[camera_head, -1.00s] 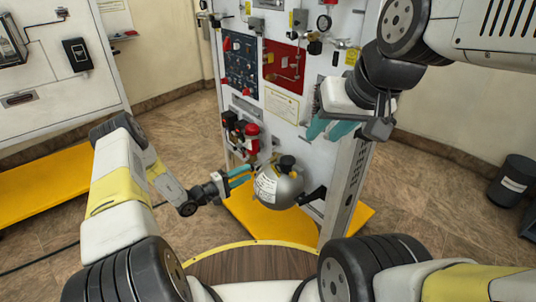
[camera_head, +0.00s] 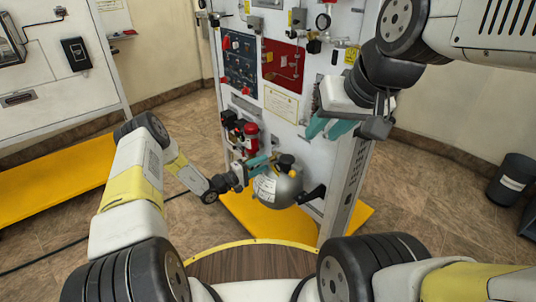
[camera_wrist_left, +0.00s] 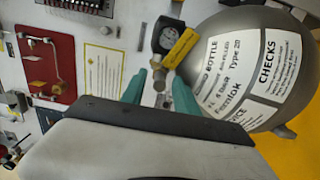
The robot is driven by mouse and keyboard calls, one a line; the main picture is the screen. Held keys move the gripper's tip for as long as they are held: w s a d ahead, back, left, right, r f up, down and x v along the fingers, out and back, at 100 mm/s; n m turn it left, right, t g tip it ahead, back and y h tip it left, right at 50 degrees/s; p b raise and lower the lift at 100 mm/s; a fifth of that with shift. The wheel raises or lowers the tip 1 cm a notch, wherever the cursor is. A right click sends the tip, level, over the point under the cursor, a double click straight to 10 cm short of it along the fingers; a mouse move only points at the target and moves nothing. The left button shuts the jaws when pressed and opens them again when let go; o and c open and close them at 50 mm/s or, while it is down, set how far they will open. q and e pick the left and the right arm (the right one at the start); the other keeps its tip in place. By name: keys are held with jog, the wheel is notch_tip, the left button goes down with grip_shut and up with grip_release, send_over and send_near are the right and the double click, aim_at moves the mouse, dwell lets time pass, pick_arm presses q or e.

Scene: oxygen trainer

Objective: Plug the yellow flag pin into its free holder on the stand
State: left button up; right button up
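The yellow flag (camera_wrist_left: 180,47) shows in the left wrist view beside a dark round fitting (camera_wrist_left: 164,36), just beyond my left fingertips. My left gripper (camera_head: 262,164) is beside the top of the grey bottle (camera_head: 277,188). In the left wrist view its two teal fingers (camera_wrist_left: 159,83) stand apart, with a small grey piece showing in the gap; I see nothing clamped. The white stand panel (camera_head: 281,104) is behind. The free holder cannot be made out. My right gripper (camera_head: 327,129) hangs in front of the panel's right side, fingers apart and empty.
Red and black fittings (camera_head: 244,133) stick out of the panel above left of the bottle. The stand has a yellow base (camera_head: 245,213) and a grey right post (camera_head: 345,190). A wooden round top (camera_head: 250,264) is in front. A dark bin (camera_head: 511,180) stands at right.

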pick_arm(q)
jog(key=shift+c, duration=0.3)
dwell(0.4)
grip_shut()
jog(key=shift+a, duration=0.1)
jog(key=v, duration=0.6)
jog(key=shift+s, duration=0.2)
dwell(0.7)
